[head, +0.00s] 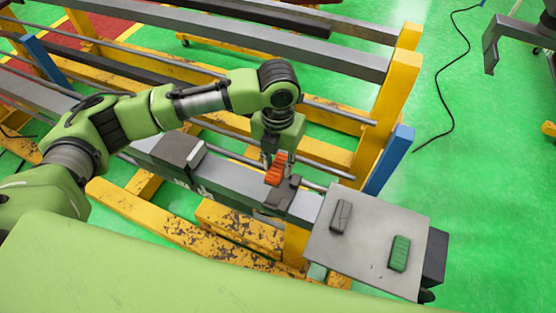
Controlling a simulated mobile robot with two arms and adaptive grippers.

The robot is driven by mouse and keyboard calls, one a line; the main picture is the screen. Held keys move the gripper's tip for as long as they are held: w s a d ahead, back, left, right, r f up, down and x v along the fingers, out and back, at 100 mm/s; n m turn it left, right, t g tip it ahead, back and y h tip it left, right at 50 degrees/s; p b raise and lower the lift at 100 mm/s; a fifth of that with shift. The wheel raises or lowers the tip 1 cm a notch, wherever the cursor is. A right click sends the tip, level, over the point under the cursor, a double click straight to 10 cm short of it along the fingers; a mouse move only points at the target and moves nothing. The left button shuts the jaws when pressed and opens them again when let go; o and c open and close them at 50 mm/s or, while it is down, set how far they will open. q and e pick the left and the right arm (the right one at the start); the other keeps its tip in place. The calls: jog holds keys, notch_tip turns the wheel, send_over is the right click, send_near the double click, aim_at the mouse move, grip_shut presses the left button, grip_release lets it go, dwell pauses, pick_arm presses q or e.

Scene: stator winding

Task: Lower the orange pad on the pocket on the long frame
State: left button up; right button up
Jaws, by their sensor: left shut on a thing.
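My left gripper (276,160) comes in from the left and points down over the long frame. It is shut on the orange pad (275,171), which is held tilted. The long grey frame (235,187) runs from the left toward the grey plate. A dark grey block with a recess (283,194), likely the pocket, sits on the frame just below and right of the pad. I cannot tell whether the pad touches it. My right gripper is not in view.
A grey plate (365,222) at the frame's right end holds a dark grey pad (341,215) and a green pad (399,253). Another dark block (178,150) sits on the frame to the left. Yellow posts (395,95) and a blue post (388,162) stand behind.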

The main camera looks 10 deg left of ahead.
pick_arm(q)
jog(key=shift+f+b, duration=2.8)
jog(key=shift+b, duration=0.1)
jog(key=shift+r+p, duration=0.3)
jog(key=shift+f+p, duration=0.2)
jog(key=shift+p, duration=0.1)
jog(key=shift+p, duration=0.4)
jog(key=shift+f, duration=0.2)
